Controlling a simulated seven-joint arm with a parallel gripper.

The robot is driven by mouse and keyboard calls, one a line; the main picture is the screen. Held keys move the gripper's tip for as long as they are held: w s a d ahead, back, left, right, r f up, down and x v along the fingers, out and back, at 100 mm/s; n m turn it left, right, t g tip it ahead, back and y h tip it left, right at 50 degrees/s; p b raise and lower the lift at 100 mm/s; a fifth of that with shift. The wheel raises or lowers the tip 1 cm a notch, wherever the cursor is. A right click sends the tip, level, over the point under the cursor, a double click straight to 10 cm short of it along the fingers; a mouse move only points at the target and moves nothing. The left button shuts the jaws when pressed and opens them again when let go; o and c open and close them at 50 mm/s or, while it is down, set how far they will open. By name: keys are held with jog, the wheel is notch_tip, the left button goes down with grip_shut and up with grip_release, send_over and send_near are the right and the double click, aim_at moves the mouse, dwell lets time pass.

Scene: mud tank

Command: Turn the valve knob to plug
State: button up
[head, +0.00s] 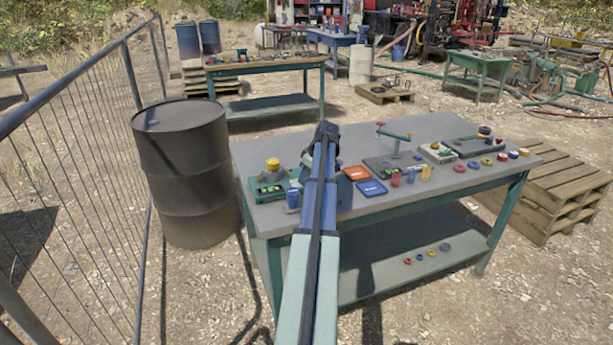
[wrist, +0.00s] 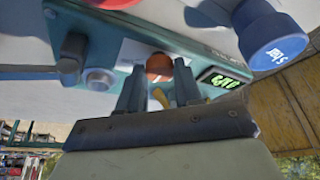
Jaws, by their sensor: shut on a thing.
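A teal unit (head: 268,190) sits at the left end of the grey workbench. In the wrist view its teal face (wrist: 125,55) carries an orange-red knob (wrist: 159,66), which I take for the valve knob, and a lit green display (wrist: 222,80). My gripper (wrist: 158,82) has one finger on each side of this knob and is closed on it. A small yellow piece (wrist: 160,97) shows between the fingers. The knob's markings are not readable, so its setting cannot be told. My arm hides the gripper in the head view.
Orange (head: 356,173) and blue (head: 372,188) trays lie to the right. A rusty drum (head: 186,170) stands left of the bench (head: 420,125).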

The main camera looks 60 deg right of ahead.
jog(key=m, duration=0.1)
jog(key=m+h, duration=0.1)
jog(key=m, duration=0.2)
jog(key=shift+a+g+h, duration=0.3)
jog(key=shift+h, duration=0.1)
jog(key=m+g+h, duration=0.1)
jog(key=m, duration=0.4)
jog(key=shift+w, duration=0.2)
jog(key=shift+m+g, duration=0.3)
jog(key=o, duration=1)
jog(key=shift+o, duration=0.2)
jog(key=shift+a+r, duration=0.1)
jog(key=v, duration=1.3)
jog(key=shift+s+a+r, duration=0.15)
jog(key=shift+a+r, duration=0.05)
jog(key=shift+a, duration=0.05)
